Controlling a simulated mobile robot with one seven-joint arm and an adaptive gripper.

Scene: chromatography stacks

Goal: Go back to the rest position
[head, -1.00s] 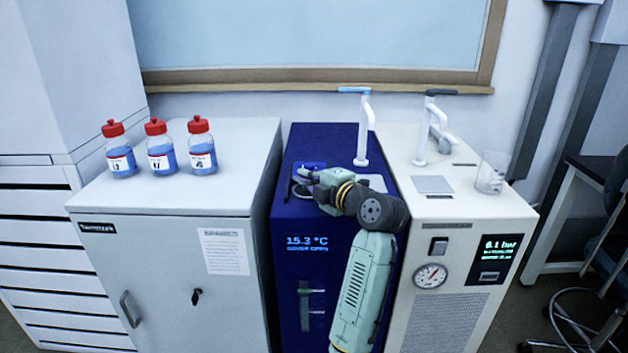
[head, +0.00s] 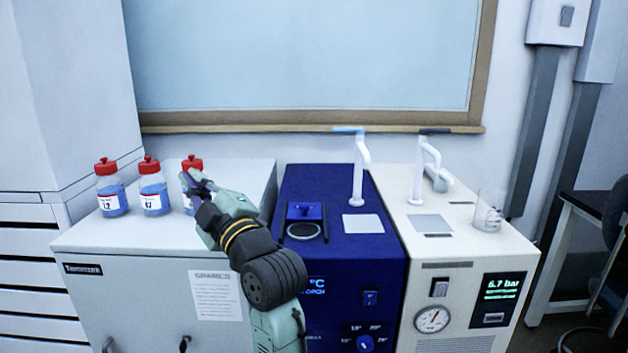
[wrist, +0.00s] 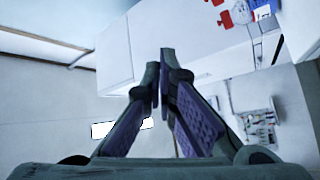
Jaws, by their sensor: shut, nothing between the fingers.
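My gripper (head: 196,185) is shut and empty in the head view, raised in front of the grey cabinet's top. It overlaps the rightmost of the bottles in the picture; whether it touches that bottle I cannot tell. In the wrist view the two fingers of my gripper (wrist: 159,85) meet at the tips with nothing between them. My arm rises from the bottom of the head view, in front of the grey cabinet and the blue unit.
Red-capped bottles (head: 152,190) with blue liquid stand on the grey cabinet (head: 130,235). The blue unit (head: 345,245) has a round well and a tap. The white unit (head: 420,260) carries a tap and a glass beaker (head: 489,212).

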